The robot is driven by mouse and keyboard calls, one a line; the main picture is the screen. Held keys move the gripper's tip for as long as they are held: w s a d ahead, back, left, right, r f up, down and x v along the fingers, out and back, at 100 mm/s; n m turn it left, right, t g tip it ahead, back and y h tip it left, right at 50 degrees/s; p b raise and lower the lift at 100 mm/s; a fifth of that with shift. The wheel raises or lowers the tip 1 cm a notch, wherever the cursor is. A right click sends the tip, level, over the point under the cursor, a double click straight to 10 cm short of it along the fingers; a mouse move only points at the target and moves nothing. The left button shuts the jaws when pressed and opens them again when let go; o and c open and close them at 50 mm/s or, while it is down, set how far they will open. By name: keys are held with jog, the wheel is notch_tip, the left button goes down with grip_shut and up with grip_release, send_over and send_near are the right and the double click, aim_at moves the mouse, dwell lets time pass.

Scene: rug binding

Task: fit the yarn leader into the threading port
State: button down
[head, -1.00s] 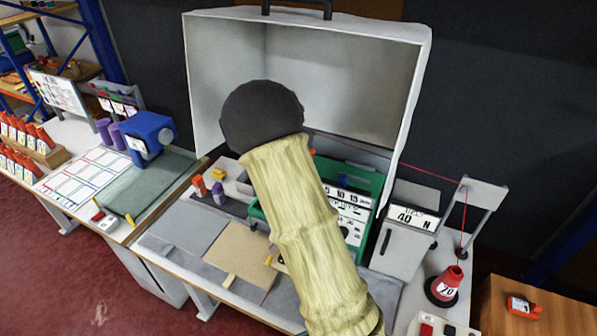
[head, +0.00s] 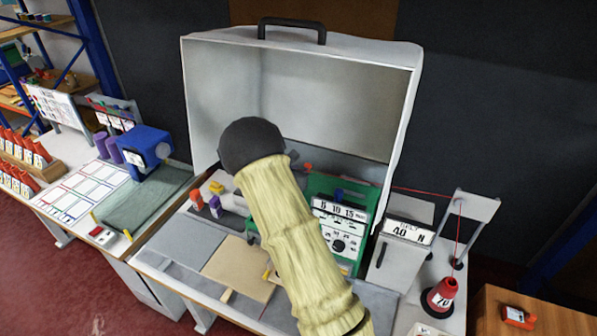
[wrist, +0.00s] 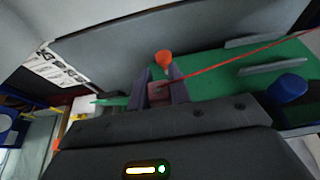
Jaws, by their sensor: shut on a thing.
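My gripper (wrist: 162,92) shows in the wrist view, its two purple-grey fingers shut on a small pinkish-red block, which I take to be the yarn leader (wrist: 159,91). A taut red yarn (wrist: 235,62) runs from it to the upper right. An orange knob-like piece (wrist: 163,59) shows just beyond the fingertips, in front of the green machine panel (wrist: 215,65). I cannot tell which part is the threading port. In the head view my arm hides the gripper and leader; the green machine (head: 373,200) stands partly behind the arm.
A white open-fronted case (head: 215,95) rises around the machine. A blue knob (wrist: 288,86) sits to the right in the wrist view. In the head view, a grey 40 N box (head: 395,262), yarn guide stand (head: 477,207) and red cone (head: 441,293) stand at right.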

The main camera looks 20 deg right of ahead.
jog(key=shift+f, duration=0.55)
jog(key=shift+f, duration=0.15)
jog(key=c, duration=1.3)
grip_release()
jog(key=shift+r, duration=0.25)
jog(key=shift+s+a+b, duration=0.3)
jog(key=shift+a, duration=0.05)
jog(key=b+v, duration=0.3)
jog(key=v, duration=0.8)
